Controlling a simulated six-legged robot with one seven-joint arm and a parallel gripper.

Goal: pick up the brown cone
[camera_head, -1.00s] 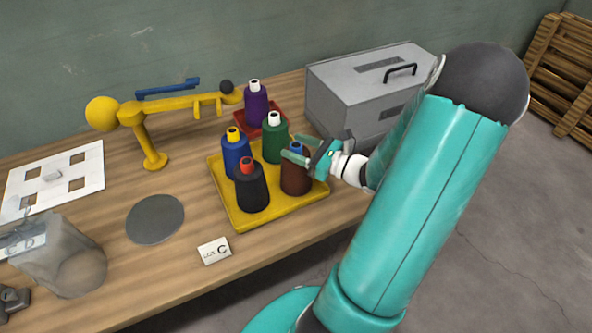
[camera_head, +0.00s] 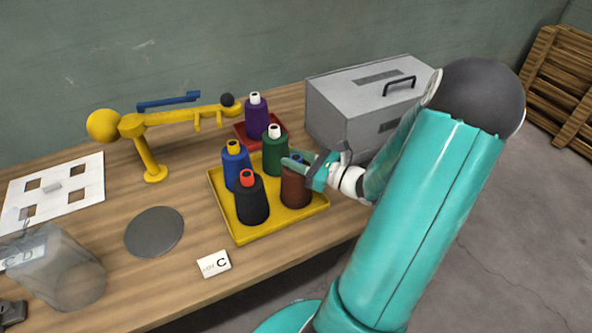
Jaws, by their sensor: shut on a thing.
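The brown cone (camera_head: 295,189) stands upright at the right side of the yellow tray (camera_head: 262,230), its blue top partly hidden by my gripper. My gripper (camera_head: 298,162) comes in from the right and is shut on the upper part of the brown cone. The cone's base looks to be on or very close to the tray; I cannot tell if there is a gap. A black cone (camera_head: 252,203) with a red top, a blue cone (camera_head: 236,168) and a green cone (camera_head: 275,155) stand close by on the same tray.
A purple cone (camera_head: 257,121) stands on a red tray (camera_head: 282,128) behind. A grey metal box (camera_head: 345,115) is at the back right. A yellow stand (camera_head: 150,155), a grey disc (camera_head: 154,232) and a label card (camera_head: 214,264) are to the left.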

